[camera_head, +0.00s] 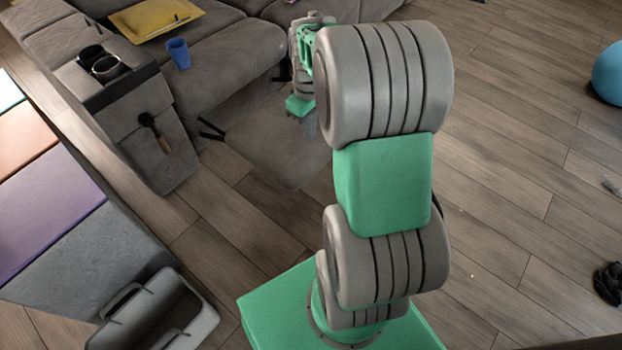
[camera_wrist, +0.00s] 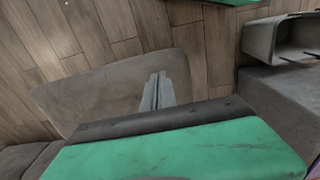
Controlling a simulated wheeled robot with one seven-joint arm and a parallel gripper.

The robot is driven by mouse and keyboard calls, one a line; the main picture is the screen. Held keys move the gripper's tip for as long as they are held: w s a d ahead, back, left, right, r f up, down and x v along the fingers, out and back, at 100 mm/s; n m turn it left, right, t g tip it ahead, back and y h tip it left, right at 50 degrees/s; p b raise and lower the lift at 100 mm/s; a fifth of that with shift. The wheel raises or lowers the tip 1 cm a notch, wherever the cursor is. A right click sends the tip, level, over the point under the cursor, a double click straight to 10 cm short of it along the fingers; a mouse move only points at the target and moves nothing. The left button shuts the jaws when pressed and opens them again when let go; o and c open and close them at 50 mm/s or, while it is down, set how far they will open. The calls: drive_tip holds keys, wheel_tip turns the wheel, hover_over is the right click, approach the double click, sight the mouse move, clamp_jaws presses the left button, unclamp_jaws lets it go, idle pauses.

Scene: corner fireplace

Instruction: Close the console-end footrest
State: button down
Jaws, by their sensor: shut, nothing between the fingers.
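The console-end footrest (camera_head: 268,150) is a grey-brown padded panel. It stands out from the sofa front beside the console, above the wood floor, with a dark link (camera_head: 210,130) showing at its left end. In the wrist view the footrest (camera_wrist: 95,95) lies behind my fingers. My gripper (camera_head: 309,124) is at the footrest's right end in the head view, partly hidden by my arm. In the wrist view my gripper's (camera_wrist: 157,92) grey fingers are together and empty, overlapping the panel. I cannot tell whether they touch it.
The console (camera_head: 108,85) has cup holders and a brush-like tool (camera_head: 155,132) on its front. A grey caddy (camera_head: 155,312) stands at lower left. Floor at the right is mostly clear, with a blue ball (camera_head: 608,75).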

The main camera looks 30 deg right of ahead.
sight(311, 168)
drive_tip(key=f+b, duration=0.1)
drive_tip(key=f, duration=0.3)
drive_tip(key=f+b, duration=0.2)
drive_tip(key=f, duration=0.3)
drive_tip(key=f+b, duration=0.2)
drive_tip(key=f, duration=0.3)
drive_tip(key=shift+w+d+f, duration=0.1)
drive_tip(key=shift+d+f, duration=0.15)
